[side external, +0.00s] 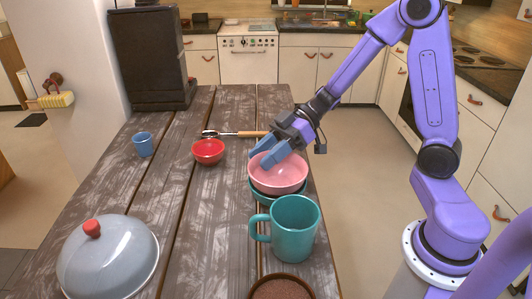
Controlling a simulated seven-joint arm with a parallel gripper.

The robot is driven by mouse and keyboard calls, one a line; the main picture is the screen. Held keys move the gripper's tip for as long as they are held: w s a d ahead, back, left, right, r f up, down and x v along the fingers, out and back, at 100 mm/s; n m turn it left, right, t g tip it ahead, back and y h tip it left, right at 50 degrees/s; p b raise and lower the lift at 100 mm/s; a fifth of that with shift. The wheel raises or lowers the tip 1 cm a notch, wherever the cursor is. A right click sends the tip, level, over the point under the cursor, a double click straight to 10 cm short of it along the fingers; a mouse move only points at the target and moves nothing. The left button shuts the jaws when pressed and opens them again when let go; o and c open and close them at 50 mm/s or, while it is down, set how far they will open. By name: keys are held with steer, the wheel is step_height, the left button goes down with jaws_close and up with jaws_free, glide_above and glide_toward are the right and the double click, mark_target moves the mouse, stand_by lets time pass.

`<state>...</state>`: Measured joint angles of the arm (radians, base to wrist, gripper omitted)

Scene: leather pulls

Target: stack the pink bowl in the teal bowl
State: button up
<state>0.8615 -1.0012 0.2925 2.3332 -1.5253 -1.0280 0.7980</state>
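The pink bowl (281,184) is at the right side of the wooden table, upright and sitting in the teal bowl (257,194). Only the teal bowl's rim and a strip of its side show below the pink bowl. My gripper (260,159) is at the pink bowl's far left rim, its two blue fingers pointing down and left. One finger reaches over the bowl's inside and the other is near the rim's outer side. I cannot tell whether they grip the rim or stand apart from it.
A teal mug (293,230) stands close in front of the bowls, with a brown bowl (281,288) nearer. A red bowl (208,151), a wooden-handled utensil (237,134), a blue cup (143,144) and a grey dome lid (108,258) are to the left. The table's middle is clear.

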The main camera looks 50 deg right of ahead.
steer(key=shift+d+r, duration=0.25)
steer(key=shift+r, duration=0.1)
steer(key=v, duration=1.1)
steer(key=shift+d, duration=0.2)
steer(key=shift+s+r, duration=0.1)
steer(key=shift+r, duration=0.05)
